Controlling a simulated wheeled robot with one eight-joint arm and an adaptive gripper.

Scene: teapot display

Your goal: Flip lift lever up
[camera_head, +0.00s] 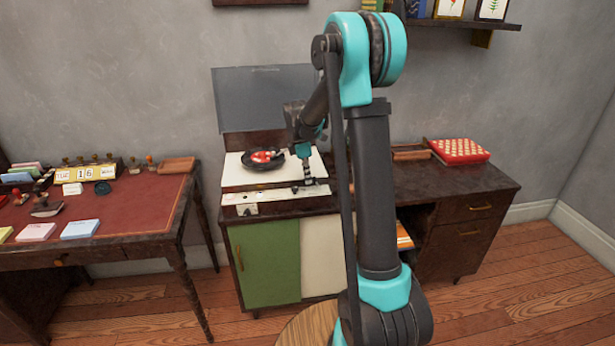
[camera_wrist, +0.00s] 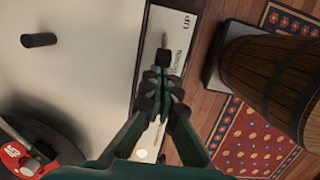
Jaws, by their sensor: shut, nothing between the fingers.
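In the wrist view, a small slim lever (camera_wrist: 164,41) stands on the pale control strip (camera_wrist: 178,22) of the record player, between the printed words UP and DOWN. My gripper (camera_wrist: 163,75) is shut and empty, its dark fingertips close together right beside the lever, toward the DOWN side. The fingertips partly cover the lever's base, so I cannot tell whether they touch it. In the head view, my gripper (camera_head: 309,180) is low over the front strip (camera_head: 272,195) of the record player; the lever is too small to make out there.
A black record with a red label (camera_head: 263,157) lies on the deck, and a dark lid (camera_head: 262,98) stands open behind. A short black post (camera_wrist: 39,40) rises from the deck.

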